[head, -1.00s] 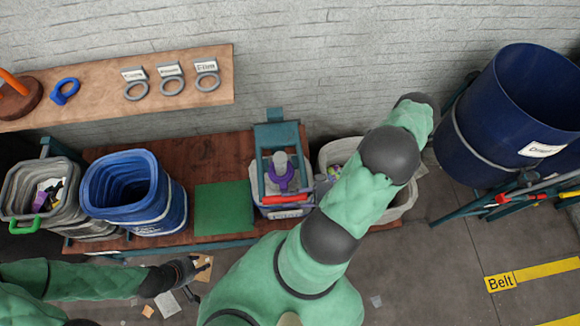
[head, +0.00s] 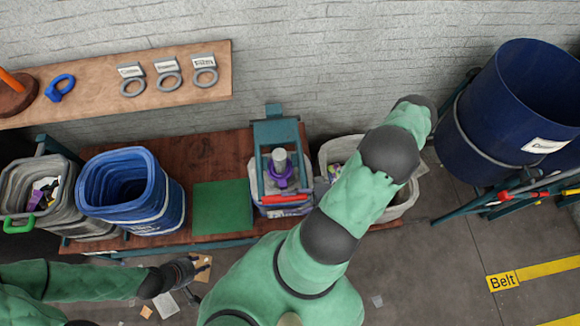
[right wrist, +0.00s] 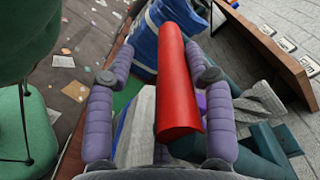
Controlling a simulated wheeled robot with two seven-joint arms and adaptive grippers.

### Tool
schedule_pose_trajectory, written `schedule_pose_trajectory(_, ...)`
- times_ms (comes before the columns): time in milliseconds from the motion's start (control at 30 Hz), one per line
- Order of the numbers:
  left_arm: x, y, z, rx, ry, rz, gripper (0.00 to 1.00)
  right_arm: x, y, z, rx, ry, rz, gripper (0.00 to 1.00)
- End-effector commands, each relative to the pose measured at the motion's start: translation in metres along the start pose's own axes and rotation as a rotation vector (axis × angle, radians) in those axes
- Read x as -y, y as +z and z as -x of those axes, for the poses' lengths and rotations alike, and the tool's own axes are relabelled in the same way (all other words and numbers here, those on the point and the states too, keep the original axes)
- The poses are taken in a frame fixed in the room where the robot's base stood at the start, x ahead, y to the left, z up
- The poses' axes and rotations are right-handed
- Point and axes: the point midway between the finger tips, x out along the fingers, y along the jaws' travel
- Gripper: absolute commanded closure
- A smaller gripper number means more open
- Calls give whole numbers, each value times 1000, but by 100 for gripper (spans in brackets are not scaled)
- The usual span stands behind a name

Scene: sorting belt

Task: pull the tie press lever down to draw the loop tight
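A purple loop (head: 281,181) sits around a grey upright neck inside the frame. My left gripper (head: 196,278) is open and empty, low in front of the bench.
Blue bins (head: 130,205) and grey bins (head: 65,215) stand left of a green mat (head: 222,208). A pale bin (head: 400,205) is behind my right arm. A shelf (head: 100,82) carries labelled rings. A large blue drum (head: 475,135) stands at right.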

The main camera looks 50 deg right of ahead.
Motion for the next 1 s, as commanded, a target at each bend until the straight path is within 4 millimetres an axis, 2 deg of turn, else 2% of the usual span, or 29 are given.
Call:
schedule_pose_trajectory(233, 0, 0, 0, 0, 0, 0, 60, 0, -2, 4, -5, 3, 3, 50)
schedule_pose_trajectory(333, 0, 0, 0, 0, 0, 0, 60, 0, -2, 12, -7, 3, 3, 50)
schedule_pose_trajectory(700, 0, 0, 0, 0, 0, 0, 60, 0, -2, 82, -7, 4, 4, 50)
schedule_pose_trajectory(833, 0, 0, 0, 0, 0, 0, 60, -1, -1, 102, -5, 3, 2, 50)
schedule_pose_trajectory(1000, 0, 0, 0, 0, 0, 0, 60, 0, 0, 116, -2, 2, 2, 50)
